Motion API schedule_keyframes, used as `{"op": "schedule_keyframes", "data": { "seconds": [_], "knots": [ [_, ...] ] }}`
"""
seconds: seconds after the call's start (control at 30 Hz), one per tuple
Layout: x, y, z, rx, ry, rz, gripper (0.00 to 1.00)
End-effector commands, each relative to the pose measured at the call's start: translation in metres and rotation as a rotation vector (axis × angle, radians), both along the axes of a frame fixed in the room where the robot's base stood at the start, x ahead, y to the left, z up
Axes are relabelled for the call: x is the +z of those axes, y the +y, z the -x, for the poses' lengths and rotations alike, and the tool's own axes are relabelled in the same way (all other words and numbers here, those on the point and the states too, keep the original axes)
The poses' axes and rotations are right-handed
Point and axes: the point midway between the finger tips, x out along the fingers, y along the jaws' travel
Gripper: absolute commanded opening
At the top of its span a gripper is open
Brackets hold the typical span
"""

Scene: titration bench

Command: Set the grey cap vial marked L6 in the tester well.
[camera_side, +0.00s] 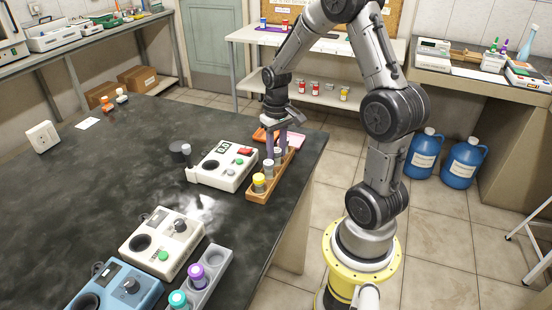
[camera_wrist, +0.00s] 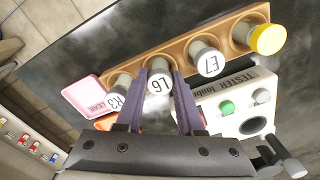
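The grey cap vial marked L6 (camera_wrist: 158,85) stands in the wooden rack (camera_wrist: 175,47), between the R3 vial (camera_wrist: 118,99) and the E7 vial (camera_wrist: 209,62). My gripper (camera_wrist: 161,78) has a purple finger on each side of L6, close to it; whether they touch it is unclear. In the side view my gripper (camera_side: 282,143) points down over the rack (camera_side: 262,193). The white tester (camera_side: 224,167) sits directly left of the rack, its dark well (camera_side: 210,165) appearing empty. The tester (camera_wrist: 240,107) and its well (camera_wrist: 252,126) also show in the wrist view.
A yellow-capped vial (camera_side: 259,183) stands at the rack's near end. A pink tray (camera_wrist: 86,97) and an orange tray (camera_side: 262,135) lie beyond the rack. Another white device (camera_side: 160,243), a blue device (camera_side: 116,290) and a grey rack (camera_side: 212,277) stand nearer. The bench's left side is largely clear.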

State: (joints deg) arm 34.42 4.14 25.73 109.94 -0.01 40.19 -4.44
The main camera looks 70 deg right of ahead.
Motion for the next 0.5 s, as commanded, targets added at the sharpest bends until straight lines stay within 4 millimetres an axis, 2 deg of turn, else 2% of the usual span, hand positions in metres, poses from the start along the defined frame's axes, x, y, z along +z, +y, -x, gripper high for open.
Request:
{"op": "schedule_keyframes", "data": {
  "seconds": [0.03,0.13,0.17,0.5],
  "knots": [
    [0.000,0.000,0.000,0.000,0.000,0.000,0.21],
    [0.000,0.000,0.000,0.000,0.000,0.000,0.03],
    [0.000,0.000,0.000,0.000,0.000,0.000,0.01],
    [0.018,0.000,-0.001,0.000,-0.003,0.001,0.01]
  ]
}}
